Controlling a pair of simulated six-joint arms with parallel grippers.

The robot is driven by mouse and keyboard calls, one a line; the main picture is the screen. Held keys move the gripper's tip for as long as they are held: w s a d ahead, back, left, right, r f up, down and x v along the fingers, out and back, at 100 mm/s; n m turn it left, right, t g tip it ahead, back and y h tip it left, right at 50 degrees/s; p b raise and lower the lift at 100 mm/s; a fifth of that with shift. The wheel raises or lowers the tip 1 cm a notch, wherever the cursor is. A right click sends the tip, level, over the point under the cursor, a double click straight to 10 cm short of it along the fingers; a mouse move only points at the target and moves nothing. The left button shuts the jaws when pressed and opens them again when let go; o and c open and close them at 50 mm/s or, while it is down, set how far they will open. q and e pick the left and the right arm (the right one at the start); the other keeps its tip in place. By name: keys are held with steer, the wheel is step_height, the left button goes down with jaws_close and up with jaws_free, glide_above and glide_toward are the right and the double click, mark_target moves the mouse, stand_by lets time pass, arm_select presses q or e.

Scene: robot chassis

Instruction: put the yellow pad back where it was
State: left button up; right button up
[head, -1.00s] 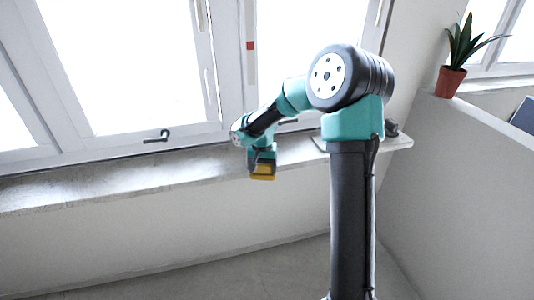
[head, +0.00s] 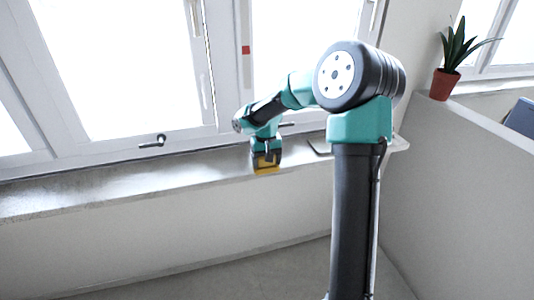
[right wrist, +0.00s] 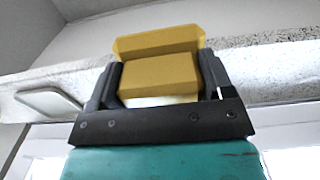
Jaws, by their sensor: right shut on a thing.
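The yellow pad (head: 267,170) is at the tip of my right gripper (head: 266,160), in front of the window sill's front edge in the head view. In the right wrist view the pad (right wrist: 160,75) sits between the two dark fingers of the gripper (right wrist: 160,88), which are shut on it. The pad looks like a yellow block with a wider plate at its far end. Whether it touches the sill (head: 120,180) cannot be told. My left gripper is not in view.
A pale flat plate (head: 399,144) sits at the sill's right end, partly behind my arm; it also shows in the right wrist view (right wrist: 48,102). A potted plant (head: 445,84) stands on the partition at right. The sill's left part is clear.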

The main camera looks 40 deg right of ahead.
steer(key=w+d, duration=0.3)
steer(key=w+d+f, duration=0.1)
steer(key=w+d, duration=0.2)
steer(key=w, duration=0.1)
steer(key=w+d, duration=0.3)
steer(key=d, duration=0.1)
steer(key=shift+w+d+f, duration=0.1)
steer(key=shift+w+f, duration=0.1)
steer(key=shift+w+d, duration=0.15)
steer(key=shift+w+d+f, duration=0.1)
steer(key=shift+f, duration=1.7)
steer(key=shift+f, duration=0.15)
steer(key=o, duration=1.1)
steer(key=shift+c, duration=0.2)
